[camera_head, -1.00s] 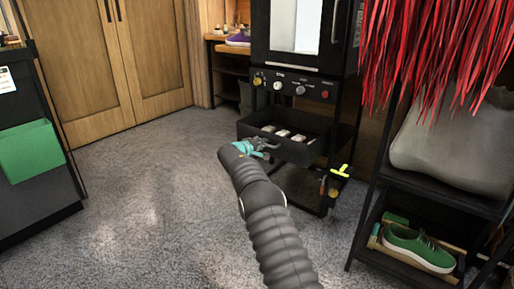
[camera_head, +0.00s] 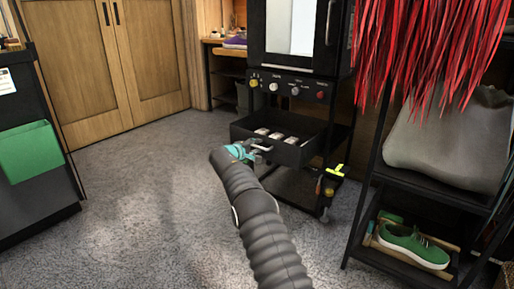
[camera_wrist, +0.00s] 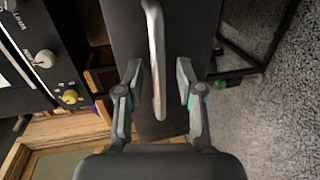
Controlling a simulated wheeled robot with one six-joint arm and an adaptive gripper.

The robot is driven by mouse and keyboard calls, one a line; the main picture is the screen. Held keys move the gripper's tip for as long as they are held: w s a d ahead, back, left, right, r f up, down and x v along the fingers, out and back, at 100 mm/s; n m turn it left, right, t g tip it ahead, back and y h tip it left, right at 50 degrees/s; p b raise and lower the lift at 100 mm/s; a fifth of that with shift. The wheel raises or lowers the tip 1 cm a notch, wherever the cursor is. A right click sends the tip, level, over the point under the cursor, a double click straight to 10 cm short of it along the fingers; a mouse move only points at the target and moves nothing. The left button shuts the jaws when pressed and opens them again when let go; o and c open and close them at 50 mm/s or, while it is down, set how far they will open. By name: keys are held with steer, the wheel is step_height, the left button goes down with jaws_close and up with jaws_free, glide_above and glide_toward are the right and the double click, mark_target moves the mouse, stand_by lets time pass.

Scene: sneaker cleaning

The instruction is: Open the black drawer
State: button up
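The black drawer (camera_head: 290,155) stands pulled out from the black cabinet, with several small pale items inside it. Its silver bar handle (camera_wrist: 157,50) runs up the middle of the drawer front (camera_wrist: 190,30) in the wrist view. My gripper (camera_wrist: 159,67) is open, with one finger on each side of the handle and a gap on both sides. In the head view my gripper (camera_head: 244,151) is at the drawer's front, beside the handle (camera_head: 260,149). My arm hides part of the floor below.
The black cabinet (camera_head: 292,72) has a row of knobs above the drawer. A rack at the right holds a green sneaker (camera_head: 413,246), a grey bag-like object (camera_head: 445,145) and hanging red strands (camera_head: 430,50). The grey floor (camera_head: 140,200) to the left is clear.

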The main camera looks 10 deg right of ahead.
steer(key=shift+s+a+r, duration=0.1)
steer(key=shift+a, duration=0.15)
steer(key=shift+s+a, duration=0.15)
steer(key=shift+a, duration=0.05)
steer(key=v, duration=1.1)
steer(key=shift+s, duration=0.15)
